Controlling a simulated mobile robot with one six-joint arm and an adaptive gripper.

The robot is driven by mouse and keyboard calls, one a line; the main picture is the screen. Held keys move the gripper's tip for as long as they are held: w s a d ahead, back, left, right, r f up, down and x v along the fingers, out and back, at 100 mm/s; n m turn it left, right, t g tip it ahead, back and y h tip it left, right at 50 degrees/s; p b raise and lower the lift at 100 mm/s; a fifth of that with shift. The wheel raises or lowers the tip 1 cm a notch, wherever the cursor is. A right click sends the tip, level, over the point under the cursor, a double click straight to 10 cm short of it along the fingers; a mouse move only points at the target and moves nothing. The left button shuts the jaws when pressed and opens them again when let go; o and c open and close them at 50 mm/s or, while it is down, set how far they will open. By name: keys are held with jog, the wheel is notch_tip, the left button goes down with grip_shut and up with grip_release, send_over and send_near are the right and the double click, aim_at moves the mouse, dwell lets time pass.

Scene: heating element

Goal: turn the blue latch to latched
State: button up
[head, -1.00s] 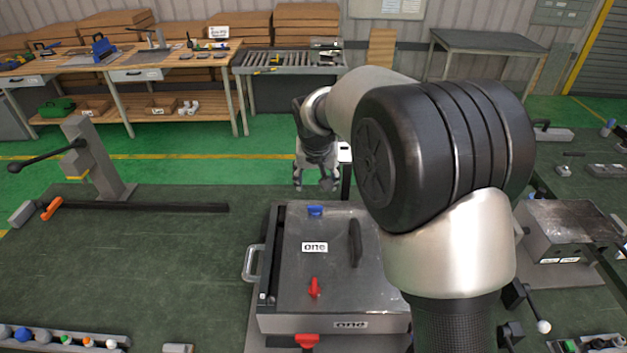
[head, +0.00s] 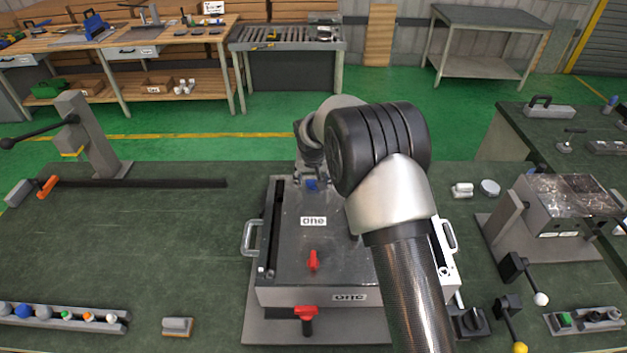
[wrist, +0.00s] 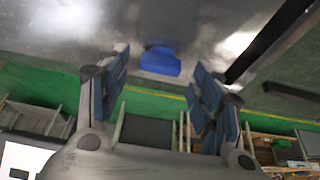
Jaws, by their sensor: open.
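The blue latch (head: 312,185) sits near the far edge of the grey metal box's lid (head: 300,235). My gripper (head: 312,180) is at that far edge, close to the latch, with its fingers pointing down. In the wrist view the blue latch (wrist: 160,61) lies ahead of and between the two open fingers of my gripper (wrist: 160,85). The fingers appear apart from it, with nothing held. The latch's exact turn angle is hard to tell. A red latch (head: 313,260) stands on the near part of the lid.
A second red handle (head: 306,313) is on the box's front. A side handle (head: 250,238) sticks out at the left. My forearm covers the lid's right side. A lever fixture (head: 85,135) stands at left and another metal box (head: 565,205) at right.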

jog(key=shift+w+f, duration=0.25)
jog(key=shift+f, duration=0.4)
jog(key=shift+c, duration=0.4)
jog(key=c, duration=1)
